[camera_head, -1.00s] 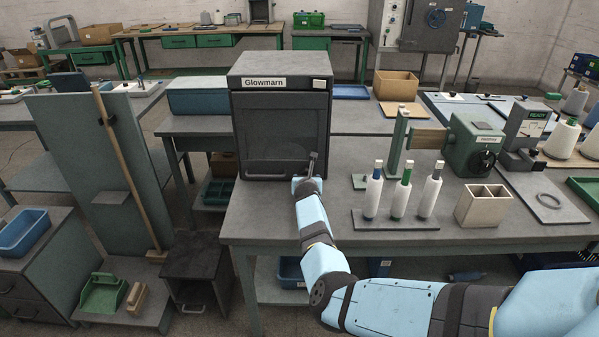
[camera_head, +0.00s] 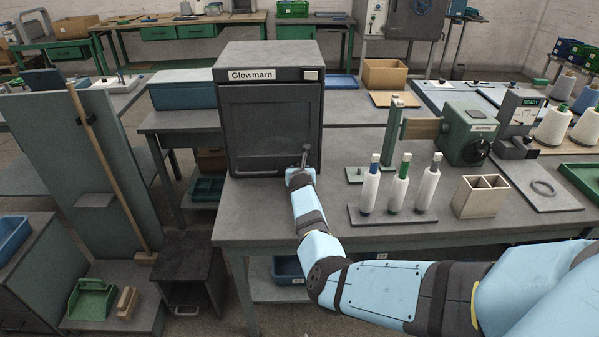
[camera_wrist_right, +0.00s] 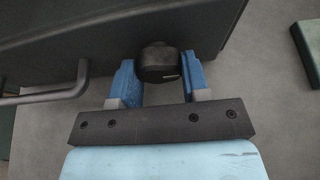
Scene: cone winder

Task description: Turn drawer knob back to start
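The dark box unit labelled Glowmarn (camera_head: 271,120) stands on the grey bench, its front panel closed. My right gripper (camera_head: 303,165) is at the lower right of that front. In the right wrist view a round black knob (camera_wrist_right: 160,62) with a short pale mark at its lower right sits between the two blue fingers of my right gripper (camera_wrist_right: 160,80). The fingers appear to touch it on both sides. A bar handle (camera_wrist_right: 45,97) is left of the knob. In the head view the knob cannot be made out. My left gripper is not in view.
A stand with several white spindles (camera_head: 398,190), an open divided box (camera_head: 479,197) and a green machine (camera_head: 467,135) are right of my right forearm. A blue box (camera_head: 183,93) is left of the unit. The bench front (camera_head: 255,222) is bare.

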